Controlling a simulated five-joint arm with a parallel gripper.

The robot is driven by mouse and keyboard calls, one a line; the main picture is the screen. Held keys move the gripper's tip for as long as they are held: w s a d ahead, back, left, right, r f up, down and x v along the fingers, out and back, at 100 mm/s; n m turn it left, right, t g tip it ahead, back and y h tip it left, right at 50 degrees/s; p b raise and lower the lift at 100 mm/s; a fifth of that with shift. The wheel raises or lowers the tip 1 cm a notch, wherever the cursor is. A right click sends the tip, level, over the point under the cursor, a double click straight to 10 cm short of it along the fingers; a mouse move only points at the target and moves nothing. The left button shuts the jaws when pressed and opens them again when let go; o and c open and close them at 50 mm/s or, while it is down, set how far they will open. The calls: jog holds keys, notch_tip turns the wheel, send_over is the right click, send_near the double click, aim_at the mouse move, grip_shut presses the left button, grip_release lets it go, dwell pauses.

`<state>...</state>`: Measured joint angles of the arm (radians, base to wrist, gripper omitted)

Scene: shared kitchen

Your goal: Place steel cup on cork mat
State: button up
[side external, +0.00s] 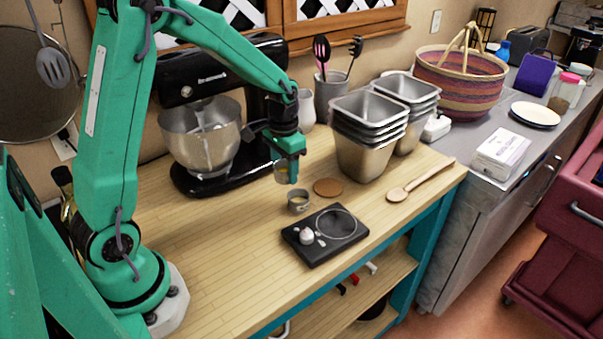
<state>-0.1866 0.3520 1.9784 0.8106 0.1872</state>
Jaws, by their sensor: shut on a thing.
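My gripper (287,170) points down over the wooden table in the side view, in front of the black mixer. It is shut on a small shiny steel cup (280,173), which is partly hidden behind a green finger. The held cup looks roughly upright; its gap above the table is hard to judge. The cork mat (328,187) is a round brown disc lying flat on the table, right of and a little nearer than my gripper. Nothing lies on it.
Another small metal cup (298,203) stands just left of the mat. The table's left front is clear.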

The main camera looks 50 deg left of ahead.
jog(key=s+d+r, duration=0.1)
jog(key=d+r, duration=0.2)
jog(key=d, duration=0.2)
jog(key=shift+s, duration=0.15)
dwell(0.5)
jog(key=s+f, duration=0.3)
jog(key=s, duration=0.3)
jog(key=shift+s, duration=0.2)
jog(key=shift+w+a, duration=0.1)
jog(key=shift+w+a+f, duration=0.3)
jog(key=shift+w, duration=2.9)
jog(key=shift+w+a+f, duration=0.3)
jog(key=shift+w+f, duration=0.05)
jog(key=shift+w, duration=2.9)
jog(key=shift+w+a+f, duration=0.3)
jog(key=shift+w, duration=2.9)
jog(key=shift+f, duration=0.1)
